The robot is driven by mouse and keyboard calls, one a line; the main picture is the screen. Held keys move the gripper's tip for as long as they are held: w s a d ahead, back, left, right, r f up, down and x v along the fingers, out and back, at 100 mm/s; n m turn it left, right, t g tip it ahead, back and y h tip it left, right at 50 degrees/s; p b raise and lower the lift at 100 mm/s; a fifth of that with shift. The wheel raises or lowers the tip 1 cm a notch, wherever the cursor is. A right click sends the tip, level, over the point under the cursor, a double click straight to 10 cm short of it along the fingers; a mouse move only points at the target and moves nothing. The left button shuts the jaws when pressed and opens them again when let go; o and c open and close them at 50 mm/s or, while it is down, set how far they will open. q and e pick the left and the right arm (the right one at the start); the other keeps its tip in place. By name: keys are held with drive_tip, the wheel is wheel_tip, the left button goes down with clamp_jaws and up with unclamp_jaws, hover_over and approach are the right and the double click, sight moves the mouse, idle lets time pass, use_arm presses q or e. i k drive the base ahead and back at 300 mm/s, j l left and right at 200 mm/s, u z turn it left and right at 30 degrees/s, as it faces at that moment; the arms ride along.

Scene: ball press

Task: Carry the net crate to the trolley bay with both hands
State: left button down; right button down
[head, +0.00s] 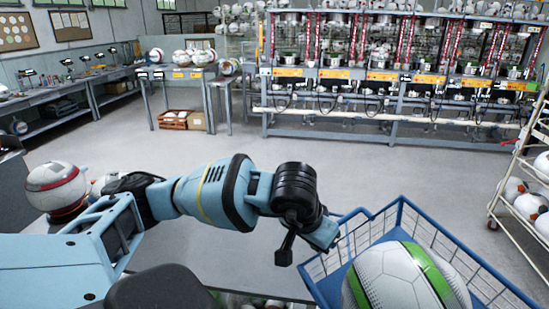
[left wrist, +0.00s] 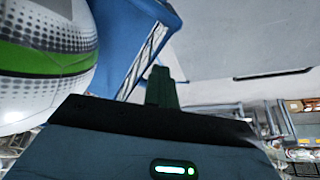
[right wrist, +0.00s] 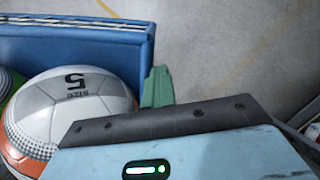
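The blue net crate (head: 401,202), with a rim and mesh sides, is at the lower right of the head view, cut off by the frame. A white, green and grey ball (head: 402,279) lies in it. My left gripper (head: 318,238) is at the crate's left rim; in the left wrist view its green finger (left wrist: 165,88) is beside the blue crate wall (left wrist: 148,55). In the right wrist view my right gripper's green finger (right wrist: 157,88) is close beside the crate wall (right wrist: 125,55), near a white, grey and orange ball (right wrist: 75,105). Finger gaps and contact are hidden.
A white rack with balls (head: 528,205) stands at the right edge. A long row of ball presses (head: 390,85) lines the back. Workbenches (head: 60,95) are at the left, with a ball stand (head: 58,190) nearer. Grey floor (head: 400,165) is clear between.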

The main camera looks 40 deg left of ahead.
sight(248, 233)
drive_tip(key=i+j+u, duration=0.1)
drive_tip(key=j+u, duration=0.15)
drive_tip(key=j, duration=0.15)
drive_tip(key=i+j+u, duration=0.1)
drive_tip(key=j+u, duration=0.2)
drive_tip(key=i+j+u, duration=0.5)
drive_tip(key=u, duration=0.15)
drive_tip(key=j, duration=0.15)
